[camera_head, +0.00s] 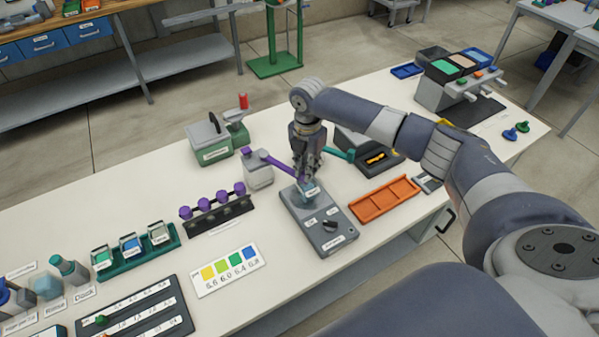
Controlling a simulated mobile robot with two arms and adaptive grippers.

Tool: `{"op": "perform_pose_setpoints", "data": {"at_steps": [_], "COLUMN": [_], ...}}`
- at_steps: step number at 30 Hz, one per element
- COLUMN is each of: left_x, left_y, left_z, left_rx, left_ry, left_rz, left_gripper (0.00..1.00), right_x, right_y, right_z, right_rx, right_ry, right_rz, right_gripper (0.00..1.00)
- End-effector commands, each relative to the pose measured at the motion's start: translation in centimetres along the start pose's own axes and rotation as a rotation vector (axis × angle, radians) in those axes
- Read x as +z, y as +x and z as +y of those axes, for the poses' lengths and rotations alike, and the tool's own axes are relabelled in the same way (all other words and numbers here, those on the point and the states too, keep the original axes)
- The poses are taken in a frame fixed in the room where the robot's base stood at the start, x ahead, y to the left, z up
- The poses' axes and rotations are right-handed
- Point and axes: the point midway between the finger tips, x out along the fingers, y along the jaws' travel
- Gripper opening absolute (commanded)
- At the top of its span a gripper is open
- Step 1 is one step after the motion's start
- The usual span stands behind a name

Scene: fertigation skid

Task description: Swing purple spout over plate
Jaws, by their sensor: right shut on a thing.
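The purple spout (277,164) is a thin arm reaching right from the top of a grey block (258,173) on the white table. Its free end runs down to my right gripper (304,176), which is shut on it. The gripper points down over the back of a grey plate unit (331,238) with dark knobs and white labels. A clear bluish vessel (309,194) stands on the unit's plate, just below the fingers. The fingers hide the spout's tip, so I cannot tell exactly where it ends. My left gripper is out of view.
A teal spout (338,153) lies close right of the gripper, by a dark-topped unit (377,158). An orange tray (385,200) is to the right. A rack of purple-capped items (213,208) and a green-based device (209,143) are left. The front edge is clear.

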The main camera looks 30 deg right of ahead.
Motion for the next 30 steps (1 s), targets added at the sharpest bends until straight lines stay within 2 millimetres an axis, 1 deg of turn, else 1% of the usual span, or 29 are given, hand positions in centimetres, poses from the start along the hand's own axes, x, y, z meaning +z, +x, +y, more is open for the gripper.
{"op": "perform_pose_setpoints", "data": {"at_steps": [6,12,21,22,23,24,25,30], "left_x": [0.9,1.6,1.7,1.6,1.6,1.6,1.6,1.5], "left_y": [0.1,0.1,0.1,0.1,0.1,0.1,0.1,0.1], "left_z": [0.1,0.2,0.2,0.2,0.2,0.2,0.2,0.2], "left_rx": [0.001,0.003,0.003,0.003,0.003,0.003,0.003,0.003], "left_ry": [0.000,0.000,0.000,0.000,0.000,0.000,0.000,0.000], "left_rz": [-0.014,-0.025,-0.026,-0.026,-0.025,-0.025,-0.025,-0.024], "left_gripper": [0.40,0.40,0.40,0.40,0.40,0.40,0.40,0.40], "right_x": [0.9,1.2,1.3,1.3,1.3,1.3,1.3,1.2], "right_y": [-0.1,-0.1,-0.1,-0.1,-0.1,-0.1,-0.1,0.0], "right_z": [0.1,0.2,0.2,0.2,0.2,0.2,0.2,0.1], "right_rx": [0.002,0.002,0.003,0.003,0.003,0.003,0.003,0.002], "right_ry": [-0.062,-0.082,-0.082,-0.082,-0.082,-0.081,-0.081,-0.081], "right_rz": [0.001,0.000,-0.001,-0.001,-0.002,-0.002,-0.001,-0.001], "right_gripper": [0.00,0.00,0.00,0.18,0.25,0.34,0.37,0.37]}}
